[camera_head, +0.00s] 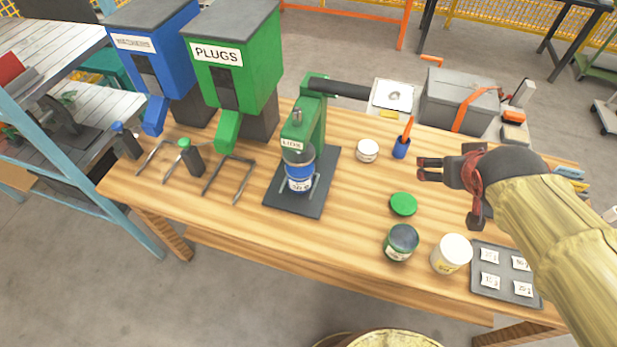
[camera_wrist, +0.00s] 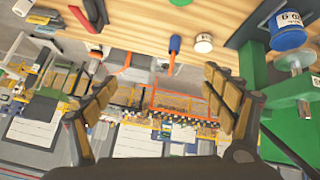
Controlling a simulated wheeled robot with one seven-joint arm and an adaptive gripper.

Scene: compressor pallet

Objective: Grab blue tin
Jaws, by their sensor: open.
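The blue tin (camera_head: 299,178) stands on the dark base of the green press (camera_head: 312,130), under its head, near the middle of the table. The tin has a white label band. It also shows in the wrist view (camera_wrist: 288,32) at the upper right, beside the green press. My gripper (camera_head: 425,169) is open and empty above the right part of the table, well to the right of the tin and apart from it. In the wrist view both fingers of my gripper (camera_wrist: 160,100) are spread with nothing between them.
A white-lidded tin (camera_head: 367,150) and a blue holder with an orange-handled tool (camera_head: 401,147) stand between my gripper and the press. A green lid (camera_head: 403,204), dark green tin (camera_head: 401,242), white tin (camera_head: 451,253) and label tray (camera_head: 507,272) are nearer. Dispensers (camera_head: 235,75) stand left.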

